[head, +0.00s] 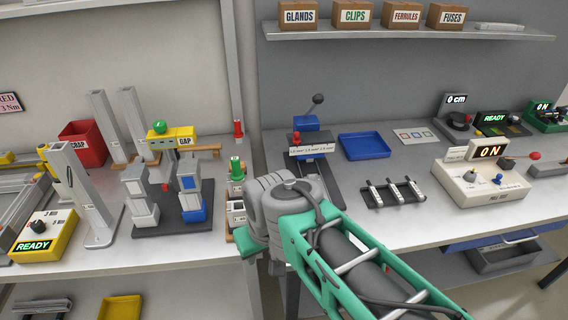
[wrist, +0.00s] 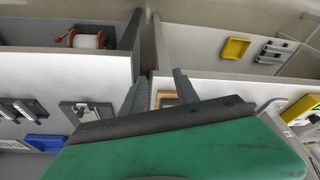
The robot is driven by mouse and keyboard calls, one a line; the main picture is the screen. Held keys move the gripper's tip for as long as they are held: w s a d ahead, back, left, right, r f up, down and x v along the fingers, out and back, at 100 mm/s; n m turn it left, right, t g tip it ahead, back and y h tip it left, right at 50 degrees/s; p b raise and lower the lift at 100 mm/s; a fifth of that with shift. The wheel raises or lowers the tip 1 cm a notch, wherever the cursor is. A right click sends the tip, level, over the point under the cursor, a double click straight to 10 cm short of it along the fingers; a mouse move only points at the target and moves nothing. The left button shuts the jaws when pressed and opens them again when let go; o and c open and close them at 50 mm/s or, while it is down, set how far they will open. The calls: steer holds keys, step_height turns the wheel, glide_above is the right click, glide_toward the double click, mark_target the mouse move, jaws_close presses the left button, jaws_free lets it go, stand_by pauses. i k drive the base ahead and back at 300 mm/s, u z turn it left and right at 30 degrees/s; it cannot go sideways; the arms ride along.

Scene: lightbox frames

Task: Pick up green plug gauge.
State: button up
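A green plug gauge (head: 236,168) with a ribbed cylindrical head stands upright near the right edge of the left bench, in front of a red one. My gripper (wrist: 158,88) is in front of the benches, by the gap between them. In the head view my arm's wrist hides the fingers, and only part of the green gripper body (head: 246,246) shows, nearer and lower than the green plug gauge. I cannot make out the green plug gauge in the wrist view.
A red plug gauge (head: 238,129) stands farther back. A grey fixture (head: 188,222) with a yellow GAP block (head: 172,137) behind it is to the left.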

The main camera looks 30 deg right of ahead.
mark_target(237, 174)
steer(key=z, duration=0.1)
steer(key=k, duration=0.5)
steer(key=u, duration=2.3)
steer(key=i, duration=1.85)
steer(key=z, duration=2.55)
steer(key=i, duration=0.5)
steer(key=z, duration=0.05)
